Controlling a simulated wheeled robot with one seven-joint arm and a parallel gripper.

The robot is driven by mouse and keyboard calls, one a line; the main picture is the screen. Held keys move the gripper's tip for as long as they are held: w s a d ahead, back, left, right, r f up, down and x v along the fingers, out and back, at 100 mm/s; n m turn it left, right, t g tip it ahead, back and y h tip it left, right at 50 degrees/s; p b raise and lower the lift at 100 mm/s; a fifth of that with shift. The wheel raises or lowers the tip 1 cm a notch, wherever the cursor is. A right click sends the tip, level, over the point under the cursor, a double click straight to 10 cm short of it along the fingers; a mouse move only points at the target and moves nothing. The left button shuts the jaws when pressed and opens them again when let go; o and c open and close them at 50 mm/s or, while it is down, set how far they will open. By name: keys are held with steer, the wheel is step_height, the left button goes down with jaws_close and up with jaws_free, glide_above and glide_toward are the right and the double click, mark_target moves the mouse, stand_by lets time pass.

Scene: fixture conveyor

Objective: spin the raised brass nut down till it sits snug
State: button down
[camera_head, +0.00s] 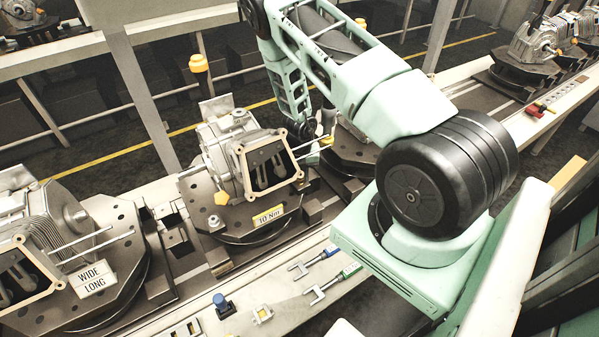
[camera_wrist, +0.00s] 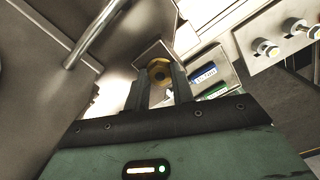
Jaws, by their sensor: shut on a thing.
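The round brass nut (camera_wrist: 159,70) shows in the wrist view between the tips of my two fingers, with a dark centre. My gripper (camera_wrist: 158,79) is shut on it. How far the nut sits from its seat cannot be told. In the head view my gripper (camera_head: 318,146) is small and dark beside the right side of a grey housing (camera_head: 222,150), and the nut cannot be made out there. The housing has a square open face and stands on a dark round-edged fixture plate (camera_head: 200,198) with a "10 Nm" label (camera_head: 269,215).
A finned unit with a "WIDE LONG" label (camera_head: 91,278) stands at left on the conveyor. Several more units stand at the upper right. A metal rod (camera_wrist: 95,35) passes close by in the wrist view.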

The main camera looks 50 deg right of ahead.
steer(key=m, duration=0.3)
steer(key=shift+m, duration=0.4)
steer(key=c, duration=1.4)
jaws_free()
steer(key=shift+f, duration=0.1)
steer(key=n+b, duration=0.2)
steer(key=shift+f+n, duration=0.15)
steer(key=shift+n, duration=0.15)
steer(key=n+b, duration=0.1)
steer(key=n, duration=0.1)
steer(key=shift+n, duration=0.4)
steer(key=shift+r+n, duration=0.25)
steer(key=shift+n, duration=0.05)
